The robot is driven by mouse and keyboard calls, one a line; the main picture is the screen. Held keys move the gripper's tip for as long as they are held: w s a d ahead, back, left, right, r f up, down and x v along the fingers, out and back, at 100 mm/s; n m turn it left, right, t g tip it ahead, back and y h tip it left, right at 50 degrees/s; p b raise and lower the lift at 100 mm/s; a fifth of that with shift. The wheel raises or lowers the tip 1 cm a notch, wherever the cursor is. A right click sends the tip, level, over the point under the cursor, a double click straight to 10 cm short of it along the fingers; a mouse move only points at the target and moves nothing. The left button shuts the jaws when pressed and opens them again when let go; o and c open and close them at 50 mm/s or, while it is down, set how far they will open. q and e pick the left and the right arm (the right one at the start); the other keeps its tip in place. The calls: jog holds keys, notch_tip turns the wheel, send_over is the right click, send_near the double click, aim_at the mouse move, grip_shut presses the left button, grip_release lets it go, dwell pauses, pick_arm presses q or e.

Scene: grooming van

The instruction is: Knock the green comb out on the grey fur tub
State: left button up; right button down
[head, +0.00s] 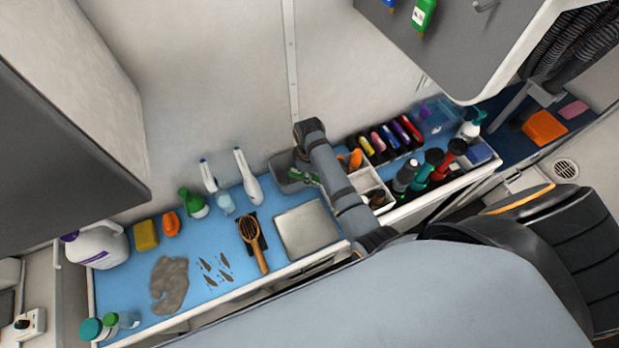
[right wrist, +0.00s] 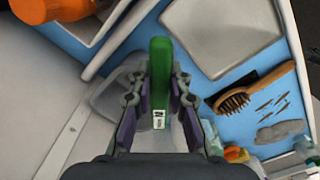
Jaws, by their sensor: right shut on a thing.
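My right gripper (right wrist: 160,95) is shut on the green comb (right wrist: 160,62) in the right wrist view. A small white label shows on the comb. The grey fur tub (right wrist: 112,98) lies under and beside the comb there. In the head view the tub (head: 280,166) stands against the wall at the back of the blue counter. The comb (head: 301,175) shows over the tub, partly hidden by my right arm. I cannot tell whether comb and tub touch. My left gripper is not in view.
A metal plate (head: 307,229) and a wooden brush (head: 255,238) lie in front of the tub. White bottles (head: 248,178) stand left of it. A white divided tray (head: 370,186) and several dark bottles (head: 433,163) stand right. Grey fur (head: 169,284) lies at the left.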

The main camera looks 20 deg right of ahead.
jog(key=shift+f+b, duration=0.3)
jog(key=shift+f, duration=0.6)
dwell(0.6)
jog(key=shift+p, duration=0.3)
dwell(0.9)
jog(key=shift+r, duration=3)
